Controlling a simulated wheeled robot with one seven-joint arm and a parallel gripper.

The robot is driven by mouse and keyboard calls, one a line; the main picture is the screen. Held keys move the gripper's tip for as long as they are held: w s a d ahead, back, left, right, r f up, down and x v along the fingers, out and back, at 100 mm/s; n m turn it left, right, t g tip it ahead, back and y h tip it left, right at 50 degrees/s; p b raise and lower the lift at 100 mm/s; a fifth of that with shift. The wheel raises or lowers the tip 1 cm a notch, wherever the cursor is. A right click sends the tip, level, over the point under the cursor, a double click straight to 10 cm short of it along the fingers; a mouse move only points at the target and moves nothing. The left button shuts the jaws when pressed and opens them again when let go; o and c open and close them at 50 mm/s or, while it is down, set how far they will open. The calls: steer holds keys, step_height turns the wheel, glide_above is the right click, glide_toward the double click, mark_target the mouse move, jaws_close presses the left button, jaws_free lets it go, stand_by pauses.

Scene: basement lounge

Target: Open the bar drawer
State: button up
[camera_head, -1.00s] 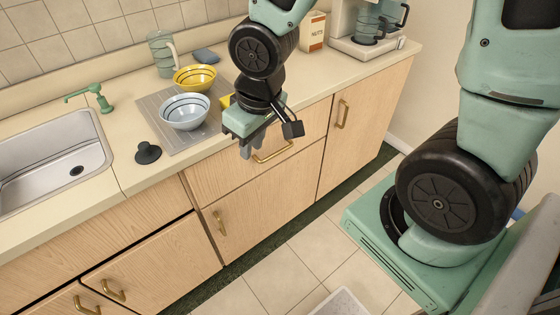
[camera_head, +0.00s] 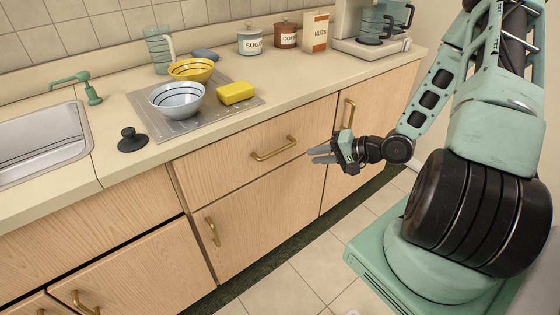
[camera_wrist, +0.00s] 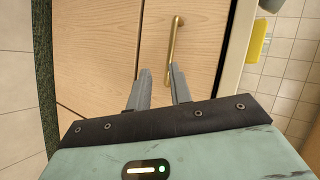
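The bar drawer (camera_head: 215,172) is a light wood front under the counter and looks closed. Its brass bar handle (camera_head: 273,149) is level across the front. In the wrist view the drawer front (camera_wrist: 205,55) is turned sideways, and the handle (camera_wrist: 174,38) shows just beyond the fingertips. My gripper (camera_head: 313,155) is to the right of the handle, in front of the cabinet and apart from the handle. Its two grey fingers (camera_wrist: 159,70) are parted with nothing between them.
A cabinet door with a brass handle (camera_head: 212,231) is below the drawer, and another door (camera_head: 348,113) is to the right. On the counter are a pale blue bowl (camera_head: 177,101), yellow bowl (camera_head: 191,70), yellow sponge (camera_head: 236,93) and canisters.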

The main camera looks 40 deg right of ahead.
mark_target(282, 150)
steer(key=s+d+f+m+t+b, duration=0.1)
steer(key=s+d+m+t+b, duration=0.1)
steer(key=s+d+m+t, duration=0.15)
steer(key=x, duration=1.2)
steer(key=a+x, duration=0.1)
steer(key=x, duration=0.5)
steer(key=shift+s+r+p, duration=0.1)
steer(key=shift+p, duration=0.3)
steer(key=shift+c, duration=0.3)
jaws_close()
